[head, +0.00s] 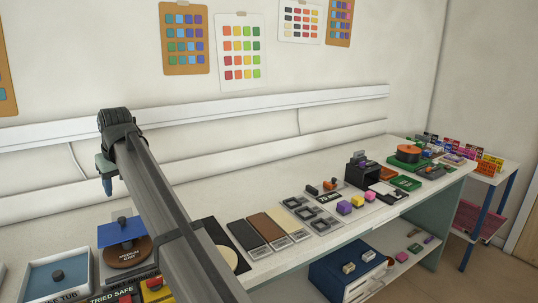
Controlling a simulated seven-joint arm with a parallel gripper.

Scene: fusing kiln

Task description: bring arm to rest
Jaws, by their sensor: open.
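My arm rises from the bottom of the head view to the upper left. At its far end my gripper (107,187) hangs down, small and seen nearly edge-on, with its jaws open and nothing visible in them. It is above the left part of the bench, apart from the wall. Below it in the picture is a blue square plate (121,230) with a dark knob, over a round brown disc (128,252) marked medium grit. My arm link hides part of the bench behind it.
A blue tub (58,275) stands at bottom left. Dark, brown and grey strips (268,230), grey moulds (312,215) and coloured blocks (344,207) line the bench. Below are a blue box (345,268) and a shelf.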

